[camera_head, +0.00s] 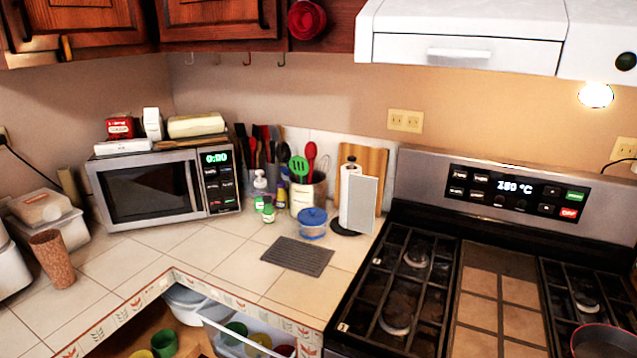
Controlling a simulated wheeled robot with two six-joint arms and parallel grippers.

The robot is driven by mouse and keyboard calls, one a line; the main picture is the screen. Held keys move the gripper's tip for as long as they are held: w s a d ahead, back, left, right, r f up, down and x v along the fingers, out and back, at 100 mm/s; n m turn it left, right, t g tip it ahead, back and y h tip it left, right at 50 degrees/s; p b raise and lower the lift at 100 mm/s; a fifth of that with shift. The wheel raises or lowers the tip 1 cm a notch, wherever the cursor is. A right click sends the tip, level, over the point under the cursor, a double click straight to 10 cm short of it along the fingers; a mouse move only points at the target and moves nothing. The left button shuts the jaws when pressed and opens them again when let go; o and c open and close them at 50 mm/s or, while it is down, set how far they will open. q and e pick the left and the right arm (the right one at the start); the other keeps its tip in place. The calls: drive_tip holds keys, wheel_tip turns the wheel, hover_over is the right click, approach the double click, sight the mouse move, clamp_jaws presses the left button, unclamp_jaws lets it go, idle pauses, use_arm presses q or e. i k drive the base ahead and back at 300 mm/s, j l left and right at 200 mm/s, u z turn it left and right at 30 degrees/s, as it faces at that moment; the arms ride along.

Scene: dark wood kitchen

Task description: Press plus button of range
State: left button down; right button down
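The range (420,192) stands at the right, with a silver back panel above its black cooktop. A black control panel (510,203) on it has a lit display (516,187) that seems to read 150 or 180 °C. Right of the display are two small dark buttons, an upper one (552,190) and a lower one (547,209); their marks are too small to read surely. A green button (575,196) and a red OFF button (569,212) sit at the panel's right end. Neither of my grippers is in view.
A white range hood (467,50) hangs above the range. Burner grates (400,290) and a pan (604,342) at the lower right lie before the panel. A paper towel holder (357,200), utensils and a microwave (150,190) stand on the left counter. An open drawer (225,322) holds cups.

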sight(548, 190)
drive_tip(key=z, duration=1.25)
